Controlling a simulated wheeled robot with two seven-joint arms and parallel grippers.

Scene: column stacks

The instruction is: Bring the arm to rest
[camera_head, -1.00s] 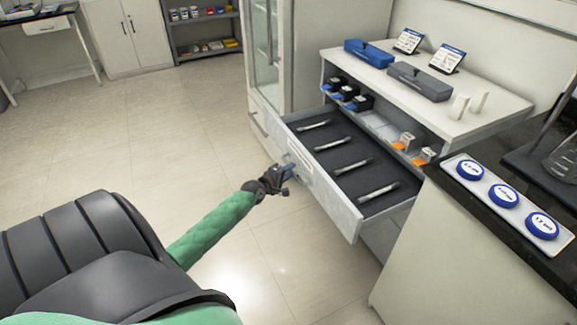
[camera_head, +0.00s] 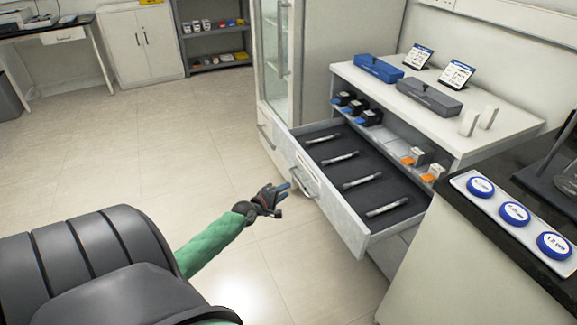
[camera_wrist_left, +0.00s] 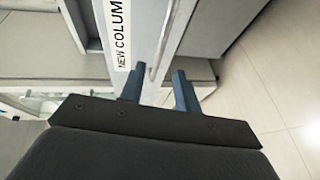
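My left gripper (camera_head: 284,190) is open and empty in the head view, in front of the pulled-out drawer (camera_head: 350,226) and a little left of its handle (camera_head: 306,180). In the left wrist view its two blue fingers (camera_wrist_left: 158,92) stand apart, pointing towards the drawer front, with the handle bar (camera_wrist_left: 166,45) beyond them. A label reading "NEW COLUM…" (camera_wrist_left: 121,35) shows on the drawer front. The drawer is open and holds several thin metal columns (camera_head: 362,181) on a dark liner. My right gripper is not in view.
A counter (camera_head: 445,250) with a tray of blue round caps (camera_head: 514,213) stands at the right. Blue (camera_head: 380,69) and grey (camera_head: 430,97) boxes sit on the cabinet top. A glass-door cabinet (camera_head: 272,60) stands behind. The floor (camera_head: 130,150) left of the drawer is clear.

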